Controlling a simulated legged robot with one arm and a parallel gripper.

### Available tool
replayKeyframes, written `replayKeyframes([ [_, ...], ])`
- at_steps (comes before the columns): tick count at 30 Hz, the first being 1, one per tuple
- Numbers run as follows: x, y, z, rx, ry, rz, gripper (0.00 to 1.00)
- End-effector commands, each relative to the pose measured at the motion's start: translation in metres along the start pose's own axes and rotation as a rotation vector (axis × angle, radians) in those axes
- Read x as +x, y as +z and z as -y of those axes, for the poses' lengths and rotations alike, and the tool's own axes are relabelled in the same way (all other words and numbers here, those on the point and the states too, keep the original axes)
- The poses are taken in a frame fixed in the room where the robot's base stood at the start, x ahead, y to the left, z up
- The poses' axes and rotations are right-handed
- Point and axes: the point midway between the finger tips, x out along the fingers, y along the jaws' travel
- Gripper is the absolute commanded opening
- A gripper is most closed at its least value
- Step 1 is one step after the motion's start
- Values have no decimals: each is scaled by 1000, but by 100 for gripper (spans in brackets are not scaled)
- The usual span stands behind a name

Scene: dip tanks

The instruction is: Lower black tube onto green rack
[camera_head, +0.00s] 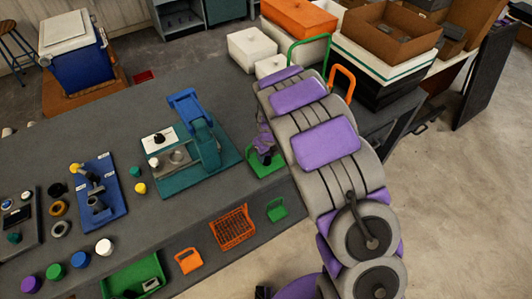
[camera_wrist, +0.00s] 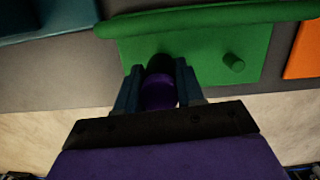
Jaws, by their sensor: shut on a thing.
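The green rack (camera_head: 258,171) is on the grey workbench near its right end, beneath the end of my arm. It also shows as a green plate with a short peg (camera_wrist: 233,62) and a raised bar along its top in the wrist view. My gripper (camera_wrist: 157,82) is shut on the black tube (camera_wrist: 161,64), seen end-on between the two fingers and tinted purple nearer the palm. The tube overlaps the rack in the picture. I cannot tell whether they touch. In the head view my gripper (camera_head: 264,145) is small and dark, just over the rack, and hides part of it.
A teal fixture with a blue arm (camera_head: 205,145) stands left of the rack. An orange basket (camera_head: 232,227) and a small green holder (camera_head: 277,209) are at the bench's front side. White boxes (camera_head: 252,48) stand behind. Bare bench surface lies between the fixtures.

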Motion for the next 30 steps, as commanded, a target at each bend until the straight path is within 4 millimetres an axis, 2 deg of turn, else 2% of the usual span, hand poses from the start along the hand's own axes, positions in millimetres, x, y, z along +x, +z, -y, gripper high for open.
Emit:
replayKeyframes([
  [5,0,0,0,0,0,1,0],
  [6,0,0,0,0,0,1,39],
  [12,0,0,0,0,0,0,58],
  [15,0,0,0,0,0,0,67],
  [20,0,0,0,0,0,0,67],
  [27,0,0,0,0,0,0,90],
  [30,0,0,0,0,0,0,93],
])
